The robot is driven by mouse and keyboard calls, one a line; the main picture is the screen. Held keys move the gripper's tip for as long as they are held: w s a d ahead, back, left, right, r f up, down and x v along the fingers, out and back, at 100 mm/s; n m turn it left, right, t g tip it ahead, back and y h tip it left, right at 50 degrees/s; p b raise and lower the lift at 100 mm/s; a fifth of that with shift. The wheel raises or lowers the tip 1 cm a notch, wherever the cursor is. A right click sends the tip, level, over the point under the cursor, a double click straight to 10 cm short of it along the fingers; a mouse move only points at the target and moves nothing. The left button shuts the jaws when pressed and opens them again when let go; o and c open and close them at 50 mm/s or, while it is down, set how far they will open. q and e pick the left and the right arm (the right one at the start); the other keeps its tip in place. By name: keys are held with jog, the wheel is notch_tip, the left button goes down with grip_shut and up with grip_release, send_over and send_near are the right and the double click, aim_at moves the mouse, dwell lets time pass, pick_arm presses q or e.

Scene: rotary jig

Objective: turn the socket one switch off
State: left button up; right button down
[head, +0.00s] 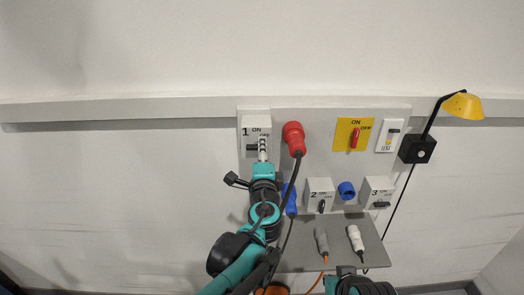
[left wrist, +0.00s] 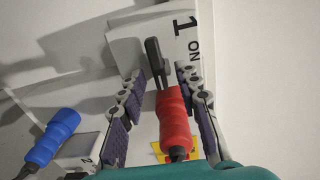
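The socket one box (head: 256,122), a pale box marked 1 and ON, is at the upper left of the panel. Its dark switch (head: 252,147) looks sideways in the head view, partly hidden by my left gripper (head: 263,148). In the left wrist view the black switch handle (left wrist: 154,58) stands between the fingertips of my left gripper (left wrist: 158,78). The fingers are apart, and I see no clear contact with the handle. The OFF mark of this box is hidden. Only part of my right arm shows at the bottom of the head view; its fingers do not show.
A red plug (head: 293,138) with a dark cable is close right of my left gripper. A blue plug (head: 290,200), box 2 (head: 318,186), box 3 (head: 378,187), a yellow switch plate (head: 343,132) and a lamp (head: 463,105) are nearby. Two connectors lie on a grey shelf (head: 339,242).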

pick_arm(q)
jog(key=s, duration=1.1)
jog(key=shift+s, duration=0.4)
jog(key=s+a+f+n+g+y+b, duration=0.25)
jog(key=a+f+n+b, duration=0.25)
jog(key=a+f, duration=0.5)
jog(key=s+a+f+n+g+y+b, duration=0.1)
jog(key=s+a+f+n+g+b, duration=0.3)
jog(key=a+f, duration=0.6)
jog(key=s+f+n+g+h+b, duration=0.1)
jog(key=s+f+n+b, duration=0.3)
jog(key=f, duration=0.5)
jog(key=s+f+n+g+h+b, duration=0.2)
jog(key=s+f+n+g+b, duration=0.1)
jog(key=f, duration=0.5)
jog(key=shift+s+d+f+n+b, duration=0.3)
jog(key=shift+s+f+n+b, duration=0.1)
jog(key=shift+s+n+b, duration=0.6)
jog(key=shift+h, duration=0.25)
